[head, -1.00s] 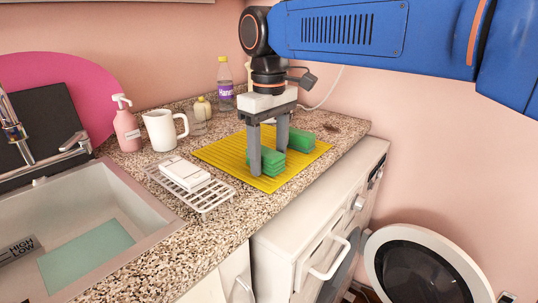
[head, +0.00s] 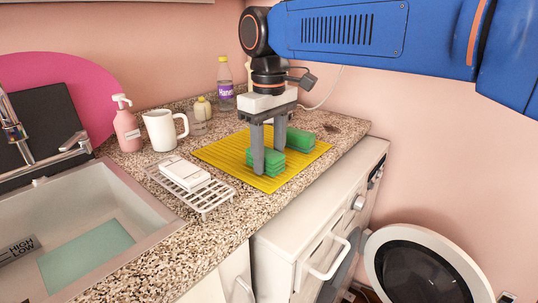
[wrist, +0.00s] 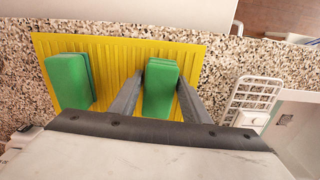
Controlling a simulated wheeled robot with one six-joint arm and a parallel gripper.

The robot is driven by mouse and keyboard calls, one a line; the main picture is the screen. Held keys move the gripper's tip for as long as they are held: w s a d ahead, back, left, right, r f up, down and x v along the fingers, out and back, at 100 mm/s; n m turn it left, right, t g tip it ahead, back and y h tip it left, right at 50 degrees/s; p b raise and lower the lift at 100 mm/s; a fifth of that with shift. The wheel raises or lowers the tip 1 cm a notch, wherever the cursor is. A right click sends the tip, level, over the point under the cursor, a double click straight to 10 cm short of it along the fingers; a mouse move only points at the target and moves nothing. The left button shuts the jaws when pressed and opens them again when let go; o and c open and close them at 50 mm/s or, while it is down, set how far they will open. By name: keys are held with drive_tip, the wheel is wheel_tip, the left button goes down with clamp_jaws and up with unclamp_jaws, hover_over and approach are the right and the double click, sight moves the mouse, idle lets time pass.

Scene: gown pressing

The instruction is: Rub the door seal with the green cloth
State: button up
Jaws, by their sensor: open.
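Two folded green cloths lie on a yellow ribbed mat (head: 225,152) on the counter. The near cloth (head: 265,165) is between the fingers of my gripper (head: 269,162), which points straight down. The wrist view shows this cloth (wrist: 160,88) with one finger on each side; the jaws (wrist: 161,78) are open, with little space beside it. The far cloth (head: 300,139) lies apart, and shows at the left in the wrist view (wrist: 69,81). The washer's round door (head: 425,266) stands open at the lower right; I cannot make out its seal.
A white wire rack (head: 207,200) with white blocks on it is left of the mat. A mug (head: 163,130), a pink pump bottle (head: 126,126) and a purple-labelled bottle (head: 225,88) stand behind. The sink (head: 90,215) is at left, the white machine (head: 320,215) below the counter.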

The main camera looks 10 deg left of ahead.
sight(269, 153)
drive_tip(key=shift+r, duration=0.15)
drive_tip(key=shift+r, duration=0.55)
drive_tip(key=shift+r, duration=0.1)
drive_tip(key=c, duration=0.8)
drive_tip(key=shift+c, duration=0.2)
drive_tip(key=shift+r, duration=3)
